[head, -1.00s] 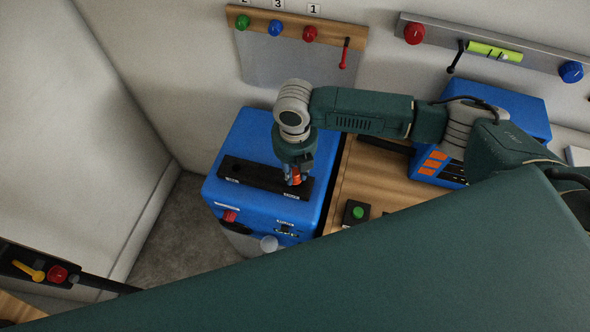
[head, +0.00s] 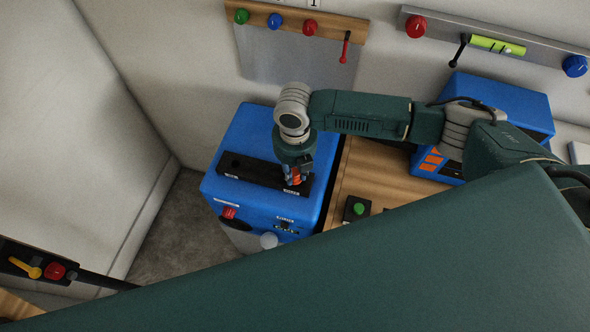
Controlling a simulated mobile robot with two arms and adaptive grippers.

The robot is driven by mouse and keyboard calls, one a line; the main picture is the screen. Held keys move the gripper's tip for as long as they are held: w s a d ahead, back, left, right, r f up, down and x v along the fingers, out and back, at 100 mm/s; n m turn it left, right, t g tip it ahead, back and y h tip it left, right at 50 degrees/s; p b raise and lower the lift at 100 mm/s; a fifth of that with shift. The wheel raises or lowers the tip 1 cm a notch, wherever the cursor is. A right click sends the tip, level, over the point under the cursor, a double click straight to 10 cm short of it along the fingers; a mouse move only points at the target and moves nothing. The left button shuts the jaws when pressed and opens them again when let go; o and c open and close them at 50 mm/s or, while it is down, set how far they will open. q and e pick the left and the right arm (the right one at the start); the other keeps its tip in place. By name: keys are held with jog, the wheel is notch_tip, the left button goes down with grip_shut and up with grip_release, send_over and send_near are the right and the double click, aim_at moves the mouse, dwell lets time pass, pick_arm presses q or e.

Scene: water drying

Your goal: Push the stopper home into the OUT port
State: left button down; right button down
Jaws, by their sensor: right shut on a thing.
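A blue unit (head: 256,122) stands left of the wooden bench. A long black port block (head: 250,171) with small white labels lies on its top. One dark port shows near the block's left end. My right gripper (head: 294,179) points down over the block's right end, shut on the small orange-red stopper (head: 296,180). The fingers cover most of the stopper. The port under it is hidden, so I cannot tell how deep the stopper sits. The labels are too small to read. My left gripper is not in view.
A wooden bench (head: 362,185) carries a black box with a green button (head: 359,209) and a second blue unit (head: 505,105). Knob panels hang on the wall behind. A panel with a yellow lever (head: 27,268) is at lower left. My own dark green arm blocks the lower right.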

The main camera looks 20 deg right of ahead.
aim_at(295, 172)
jog(key=shift+f, duration=0.15)
jog(key=c, duration=1.4)
grip_release()
jog(key=shift+r, duration=0.4)
notch_tip(295, 172, up, 11)
jog(key=shift+r, duration=0.2)
